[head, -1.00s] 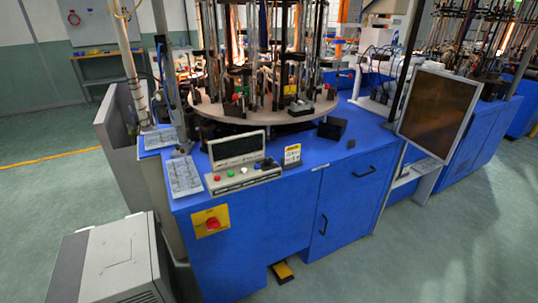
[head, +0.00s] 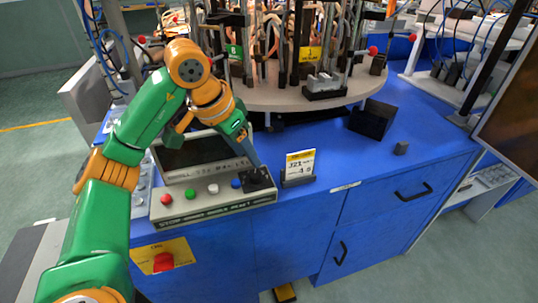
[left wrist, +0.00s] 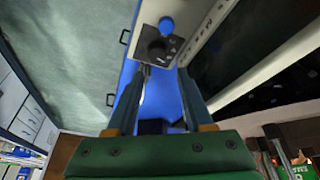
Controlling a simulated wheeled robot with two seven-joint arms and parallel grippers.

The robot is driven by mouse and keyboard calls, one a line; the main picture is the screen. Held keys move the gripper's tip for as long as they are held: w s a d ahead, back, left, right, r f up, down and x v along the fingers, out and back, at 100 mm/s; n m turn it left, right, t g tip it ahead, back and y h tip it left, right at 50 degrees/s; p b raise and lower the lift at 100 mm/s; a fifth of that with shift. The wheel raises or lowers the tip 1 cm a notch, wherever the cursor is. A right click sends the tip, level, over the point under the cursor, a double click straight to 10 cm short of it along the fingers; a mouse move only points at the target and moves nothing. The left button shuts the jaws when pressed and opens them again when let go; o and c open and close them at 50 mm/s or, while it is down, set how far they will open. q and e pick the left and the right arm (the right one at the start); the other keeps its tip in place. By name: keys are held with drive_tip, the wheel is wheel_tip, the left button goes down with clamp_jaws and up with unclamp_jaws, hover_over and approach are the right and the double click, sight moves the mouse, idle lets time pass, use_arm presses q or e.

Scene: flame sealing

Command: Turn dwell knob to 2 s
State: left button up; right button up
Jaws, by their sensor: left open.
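The black dwell knob (head: 257,177) sits at the right end of the control box (head: 213,203), beside the blue button. My left gripper (head: 258,168) reaches down from above, with its fingertips close to the knob and partly covering it. In the left wrist view the knob (left wrist: 157,48) lies just beyond the open fingertips (left wrist: 163,70), which stand apart. Whether they touch the knob I cannot tell. The knob's pointer and scale are too small to read. My right gripper is not in view.
Red (head: 166,199), green (head: 190,193), white (head: 213,189) and blue (head: 236,183) buttons line the box. A dark display (head: 200,158) stands behind. A small sign (head: 299,165) stands close right of the knob.

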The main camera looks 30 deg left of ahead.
sight(254, 173)
use_arm(q)
drive_tip(key=x, duration=0.3)
drive_tip(key=s+x, duration=0.1)
drive_tip(key=x, duration=0.1)
drive_tip(key=shift+w+f+b, duration=0.1)
drive_tip(key=shift+f+b, duration=0.3)
drive_tip(key=shift+f, duration=0.1)
drive_tip(key=shift+w+f, duration=0.15)
drive_tip(key=shift+d, duration=0.1)
drive_tip(key=shift+c, duration=0.3)
clamp_jaws()
